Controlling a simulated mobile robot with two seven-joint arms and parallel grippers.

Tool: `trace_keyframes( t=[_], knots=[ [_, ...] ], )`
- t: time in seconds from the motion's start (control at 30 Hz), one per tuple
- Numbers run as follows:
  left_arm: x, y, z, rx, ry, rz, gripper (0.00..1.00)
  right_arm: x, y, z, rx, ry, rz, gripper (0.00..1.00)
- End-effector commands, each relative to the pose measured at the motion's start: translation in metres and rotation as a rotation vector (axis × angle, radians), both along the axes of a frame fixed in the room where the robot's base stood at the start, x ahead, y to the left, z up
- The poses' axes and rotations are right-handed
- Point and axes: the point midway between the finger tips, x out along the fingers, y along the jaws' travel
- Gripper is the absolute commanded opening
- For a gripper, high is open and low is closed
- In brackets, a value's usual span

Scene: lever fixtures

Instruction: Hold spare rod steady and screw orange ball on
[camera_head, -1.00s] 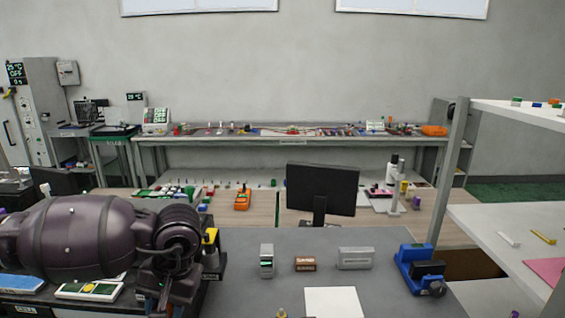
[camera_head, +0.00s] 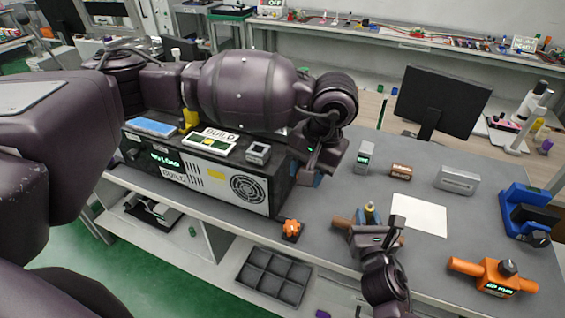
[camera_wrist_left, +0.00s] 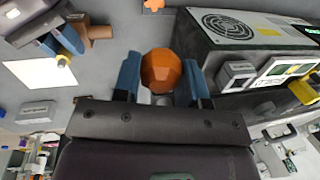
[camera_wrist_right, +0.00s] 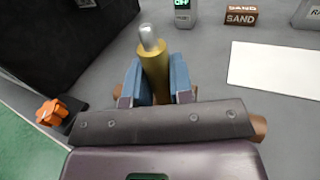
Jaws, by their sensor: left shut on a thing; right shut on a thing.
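The spare rod (camera_wrist_right: 153,58) is a brass-coloured rod with a silver tip. It stands in the blue fingers of my right gripper (camera_wrist_right: 160,82), pointing up in the right wrist view. In the head view, the rod (camera_head: 370,212) shows above my right gripper (camera_head: 372,232), low over the grey bench. The orange ball (camera_wrist_left: 162,70) is faceted and held between the blue fingers of my left gripper (camera_wrist_left: 160,84). In the head view my left gripper (camera_head: 314,170) is left of and behind the rod, apart from it; the ball is hidden there.
A black machine (camera_head: 205,178) stands left of the rod. An orange knob (camera_head: 291,228) sits on the bench's front edge. A white sheet (camera_head: 420,215), brown sand block (camera_head: 401,170) and grey block (camera_head: 457,180) lie behind. Orange and blue fixtures stand at the right.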

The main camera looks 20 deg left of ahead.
Motion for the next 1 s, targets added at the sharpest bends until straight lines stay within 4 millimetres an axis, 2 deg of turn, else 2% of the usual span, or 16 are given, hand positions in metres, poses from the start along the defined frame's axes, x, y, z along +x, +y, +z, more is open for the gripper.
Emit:
trace_keyframes(
  t=[0.03,0.2,0.3,0.43,0.6,1.0],
  knots=[
    [0.005,-0.02,0.002,-0.014,-0.002,-0.01,0.16,0.0,0.0,0.0,-0.001,0.001,-0.001,0.0],
    [0.021,-0.075,0.005,-0.05,-0.006,-0.014,0.16,0.0,0.0,0.0,0.0,0.001,-0.001,0.0],
    [0.03,-0.103,0.006,-0.071,-0.008,-0.004,0.16,0.0,0.0,0.0,0.0,0.001,-0.001,0.0],
    [0.042,-0.13,0.006,-0.101,-0.013,0.029,0.16,0.0,0.0,0.0,0.0,0.001,-0.001,0.0],
    [0.06,-0.133,0.002,-0.153,-0.026,0.094,0.16,0.0,0.0,0.0,-0.001,0.001,-0.001,0.0],
    [0.059,-0.134,0.002,-0.191,-0.032,0.092,0.16,0.0,0.0,0.0,0.0,0.001,-0.001,0.0]
  ],
)
